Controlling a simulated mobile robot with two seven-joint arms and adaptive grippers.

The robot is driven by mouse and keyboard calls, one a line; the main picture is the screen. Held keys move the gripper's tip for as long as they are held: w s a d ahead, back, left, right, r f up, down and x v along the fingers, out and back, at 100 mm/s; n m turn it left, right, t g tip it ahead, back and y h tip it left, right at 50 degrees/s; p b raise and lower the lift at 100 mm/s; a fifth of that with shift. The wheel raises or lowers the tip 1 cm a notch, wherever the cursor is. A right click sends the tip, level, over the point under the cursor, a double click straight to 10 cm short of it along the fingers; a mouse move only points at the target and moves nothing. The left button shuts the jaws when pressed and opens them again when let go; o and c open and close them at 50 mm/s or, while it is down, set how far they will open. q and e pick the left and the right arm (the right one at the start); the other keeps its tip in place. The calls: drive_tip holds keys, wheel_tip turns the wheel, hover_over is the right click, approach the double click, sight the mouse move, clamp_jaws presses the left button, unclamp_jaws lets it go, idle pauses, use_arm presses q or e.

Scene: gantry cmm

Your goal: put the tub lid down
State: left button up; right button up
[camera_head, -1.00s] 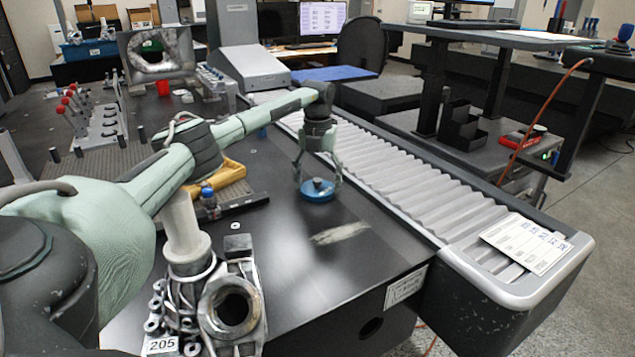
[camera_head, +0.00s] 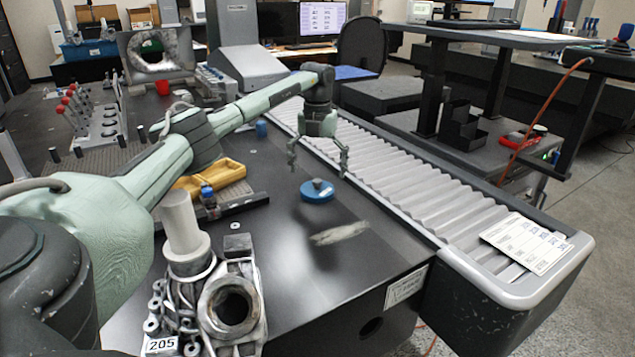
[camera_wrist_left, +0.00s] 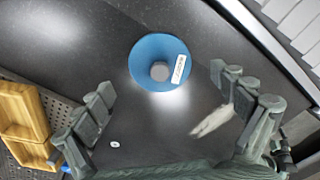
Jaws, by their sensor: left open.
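The tub lid (camera_head: 317,191) is a round blue disc with a dark knob in its middle. It lies flat on the dark table. My left gripper (camera_head: 318,172) is above and behind the lid in the head view, with its fingers spread wide and nothing between them. In the left wrist view the lid (camera_wrist_left: 160,62) shows whole, with a white label beside its knob. The open left fingers (camera_wrist_left: 165,112) stand apart from it on either side. My right gripper is not in view.
A metal casting (camera_head: 225,305) stands at the table's near left. A yellow tray (camera_head: 213,178) and a blue-capped bottle (camera_head: 208,197) are left of the lid. A pleated grey cover (camera_head: 400,175) runs along the right side. The table is clear around the lid, apart from a pale smear (camera_head: 340,233).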

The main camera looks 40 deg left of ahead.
sight(318, 180)
use_arm(q)
wheel_tip(318, 180, up, 8)
drive_tip(key=shift+r, duration=0.25)
